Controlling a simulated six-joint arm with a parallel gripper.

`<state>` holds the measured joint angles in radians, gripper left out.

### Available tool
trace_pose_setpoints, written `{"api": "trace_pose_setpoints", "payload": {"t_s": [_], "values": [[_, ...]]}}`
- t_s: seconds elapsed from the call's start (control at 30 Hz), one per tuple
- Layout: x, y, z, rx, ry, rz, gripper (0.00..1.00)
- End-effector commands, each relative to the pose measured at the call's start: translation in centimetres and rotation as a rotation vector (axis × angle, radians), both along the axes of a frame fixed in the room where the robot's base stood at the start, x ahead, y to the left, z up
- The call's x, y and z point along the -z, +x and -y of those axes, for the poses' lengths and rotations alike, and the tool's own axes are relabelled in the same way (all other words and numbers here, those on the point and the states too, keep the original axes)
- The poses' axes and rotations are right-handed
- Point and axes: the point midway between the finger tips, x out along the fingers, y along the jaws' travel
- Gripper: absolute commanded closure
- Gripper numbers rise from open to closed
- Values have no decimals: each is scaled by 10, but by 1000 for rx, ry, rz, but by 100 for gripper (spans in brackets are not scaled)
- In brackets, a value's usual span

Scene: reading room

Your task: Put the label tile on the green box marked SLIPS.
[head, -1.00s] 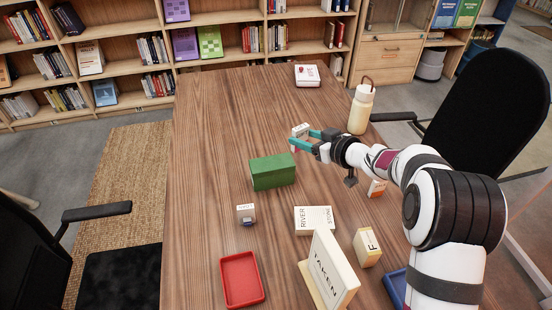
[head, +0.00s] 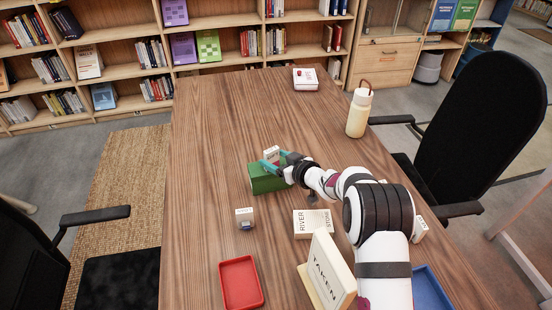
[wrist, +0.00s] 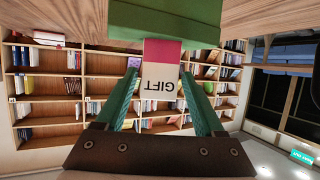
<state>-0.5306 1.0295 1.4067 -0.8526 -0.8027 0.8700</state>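The label tile (head: 271,153) is a small white piece with a pink band at one end. In the wrist view the tile (wrist: 161,78) reads GIFT and appears upside down. The tile is at the top of the green box (head: 268,184), which stands on the table. In the wrist view the pink end meets the edge of the green box (wrist: 165,22); I cannot tell whether they touch. No SLIPS marking is visible on the box.
A small white block (head: 245,218), a RIVER STONE book (head: 311,223), a TAKEN sign (head: 330,270) and a red tray (head: 241,283) lie nearer. A blue tray (head: 432,290) is partly behind my arm. A bottle (head: 358,112) stands at right. The table's far left is clear.

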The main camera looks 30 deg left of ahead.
Motion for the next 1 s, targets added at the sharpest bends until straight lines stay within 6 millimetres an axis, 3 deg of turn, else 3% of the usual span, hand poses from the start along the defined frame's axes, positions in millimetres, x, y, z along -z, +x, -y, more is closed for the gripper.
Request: {"api": "trace_pose_setpoints", "payload": {"t_s": [0.07, 0.4, 0.8, 1.0], "values": [[0, 0, 0, 0, 0, 0, 14], [-5, 0, 2, 1, 1, 1, 14], [-43, -34, 86, 3, 2, 1, 14], [-49, -42, 102, 0, 2, 1, 14]]}}
